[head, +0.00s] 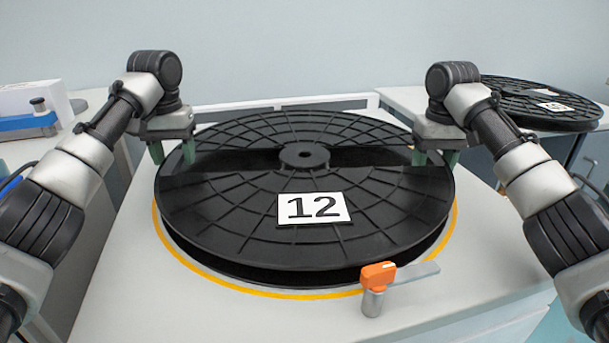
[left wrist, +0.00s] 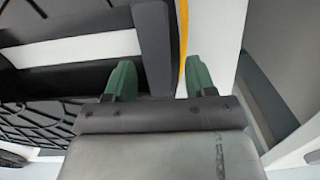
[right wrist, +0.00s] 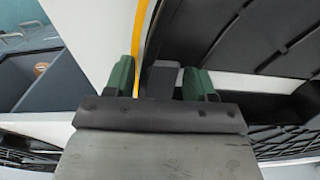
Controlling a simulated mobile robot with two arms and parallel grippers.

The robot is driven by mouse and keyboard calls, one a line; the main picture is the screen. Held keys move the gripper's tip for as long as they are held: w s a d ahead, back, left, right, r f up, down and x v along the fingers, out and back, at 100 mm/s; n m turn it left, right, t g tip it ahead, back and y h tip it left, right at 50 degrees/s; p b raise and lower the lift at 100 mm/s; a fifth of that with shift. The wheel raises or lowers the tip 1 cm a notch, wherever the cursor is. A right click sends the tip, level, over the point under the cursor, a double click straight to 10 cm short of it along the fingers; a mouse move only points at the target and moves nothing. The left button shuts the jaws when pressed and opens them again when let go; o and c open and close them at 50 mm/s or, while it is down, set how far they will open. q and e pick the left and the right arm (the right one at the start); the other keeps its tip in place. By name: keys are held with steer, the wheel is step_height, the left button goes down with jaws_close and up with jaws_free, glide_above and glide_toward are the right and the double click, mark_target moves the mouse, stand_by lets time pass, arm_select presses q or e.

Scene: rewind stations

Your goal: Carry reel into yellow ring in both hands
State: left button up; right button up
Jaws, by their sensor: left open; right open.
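The black reel (head: 370,215), with a white label reading 12, lies flat on the light table inside the yellow ring (head: 290,294). The ring shows along the reel's front and sides; its far part is hidden. My left gripper (head: 172,152) is open at the reel's left edge, its green fingers on either side of the rim in the left wrist view (left wrist: 155,82). My right gripper (head: 435,157) is open at the reel's right edge, its fingers also around the rim part in the right wrist view (right wrist: 160,82). Whether the fingers touch the rim I cannot tell.
An orange-topped clamp (head: 378,277) with a grey bar stands on the table at the reel's front right. Another black reel (head: 535,100) lies on a table at the back right. A white and blue device (head: 35,108) stands at the back left.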

steer(key=shift+r, duration=0.1)
arm_select(q)
step_height(320, 180, up, 10)
arm_select(e)
step_height(320, 180, up, 12)
stand_by(0.6)
